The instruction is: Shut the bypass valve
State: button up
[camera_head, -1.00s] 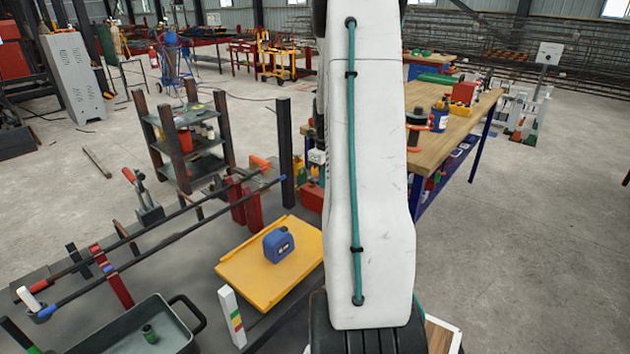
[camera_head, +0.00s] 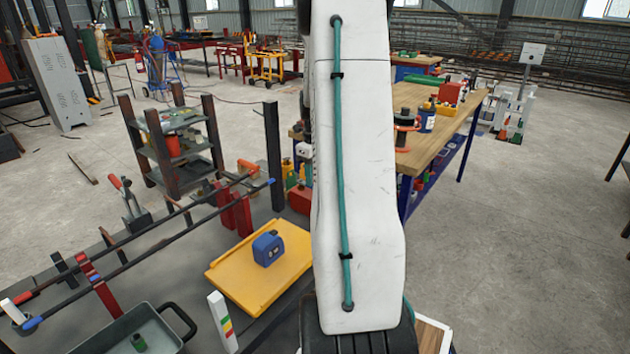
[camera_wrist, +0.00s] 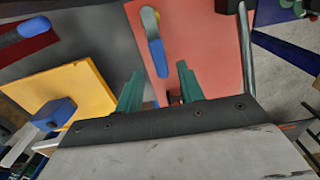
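No part that I can surely name as the bypass valve shows in either view. My gripper (camera_wrist: 160,90) shows in the wrist view, its two green fingers spread apart with nothing held between them. Beyond the fingertips, a blue-handled item (camera_wrist: 156,55) with a grey and yellow end lies over a red surface (camera_wrist: 200,45); I cannot tell if it is a valve lever. A small dark and red part near the right finger is partly hidden. In the head view my arm fills the middle and hides my gripper and what is beneath it.
A grey bin (camera_head: 110,336), long dark bars and a red-handled clamp (camera_head: 128,200) are at left. A wooden workbench (camera_head: 432,150) stands at right. Open floor (camera_head: 520,260) lies at far right.

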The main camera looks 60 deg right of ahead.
notch_tip(320, 180, up, 5)
jog(key=shift+r, duration=0.1)
dwell(0.7)
jog(key=a+r+n, duration=0.4)
jog(key=a+n, duration=0.2)
jog(key=a, duration=0.3)
jog(key=a+r+n, duration=0.4)
jog(key=a+n, duration=0.2)
jog(key=a, duration=0.2)
jog(key=a+r+n, duration=0.4)
jog(key=a+n, duration=0.2)
jog(key=a, duration=0.3)
jog(key=s+a+f+n, duration=0.1)
jog(key=s+a+n, duration=0.6)
jog(key=a+n, duration=0.2)
jog(key=s+a+f+n+t, duration=0.1)
jog(key=s+a+n, duration=0.6)
jog(key=a+n, duration=0.2)
jog(key=shift+a+n, duration=0.35)
jog(key=shift+n, duration=0.35)
